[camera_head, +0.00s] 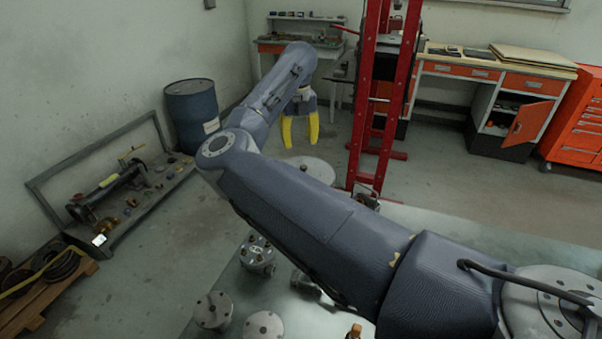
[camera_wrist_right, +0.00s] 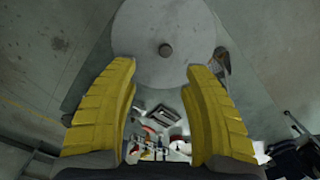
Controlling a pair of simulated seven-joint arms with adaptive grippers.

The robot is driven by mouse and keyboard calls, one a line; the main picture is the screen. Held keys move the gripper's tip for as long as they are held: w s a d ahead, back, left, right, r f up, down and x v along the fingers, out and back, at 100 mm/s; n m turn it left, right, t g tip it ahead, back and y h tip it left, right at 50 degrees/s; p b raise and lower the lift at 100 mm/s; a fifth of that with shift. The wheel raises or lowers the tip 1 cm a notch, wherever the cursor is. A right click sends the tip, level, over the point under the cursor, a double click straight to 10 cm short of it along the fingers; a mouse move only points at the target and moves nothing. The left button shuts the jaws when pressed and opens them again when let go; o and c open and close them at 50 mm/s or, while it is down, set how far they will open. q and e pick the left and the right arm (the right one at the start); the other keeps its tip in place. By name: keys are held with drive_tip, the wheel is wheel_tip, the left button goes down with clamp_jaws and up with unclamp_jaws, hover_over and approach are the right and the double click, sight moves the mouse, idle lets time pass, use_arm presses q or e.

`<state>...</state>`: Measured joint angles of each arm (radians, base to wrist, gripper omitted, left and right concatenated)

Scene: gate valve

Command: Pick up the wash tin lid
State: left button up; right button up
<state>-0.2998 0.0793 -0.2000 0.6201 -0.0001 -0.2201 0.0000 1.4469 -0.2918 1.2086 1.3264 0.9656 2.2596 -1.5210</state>
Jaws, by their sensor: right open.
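The wash tin lid is a flat grey disc (camera_head: 309,168) with a small dark knob at its centre. In the head view it shows just beyond my arm, which hides its near part. My right gripper (camera_head: 301,144), with two yellow fingers, is open and points down above the lid's far side. In the right wrist view the lid (camera_wrist_right: 183,28) fills the top middle, and its knob (camera_wrist_right: 166,50) lies ahead of the open, empty fingertips (camera_wrist_right: 162,68). The fingers look apart from the knob. My left gripper is not in view.
Grey flanged valve parts (camera_head: 257,252) stand on the bench (camera_head: 440,228) in front of my arm. A red press frame (camera_head: 375,95) rises behind, right of the gripper. A blue drum (camera_head: 191,112) stands at the left wall. Small red and white items (camera_wrist_right: 158,146) show between the fingers.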

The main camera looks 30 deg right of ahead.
sight(304, 166)
wheel_tip(304, 166, up, 6)
drive_tip(key=s+m+t, duration=0.1)
drive_tip(key=s+m, duration=0.2)
drive_tip(key=m, duration=0.1)
drive_tip(key=shift+h, duration=0.3)
drive_tip(key=f, duration=0.5)
drive_tip(key=w+d+f, duration=0.1)
drive_tip(key=f, duration=0.5)
drive_tip(key=w+f, duration=0.1)
drive_tip(key=f, duration=0.5)
drive_tip(key=shift+w+d, duration=0.15)
drive_tip(key=shift+w, duration=0.1)
drive_tip(key=shift+c, duration=0.6)
clamp_jaws()
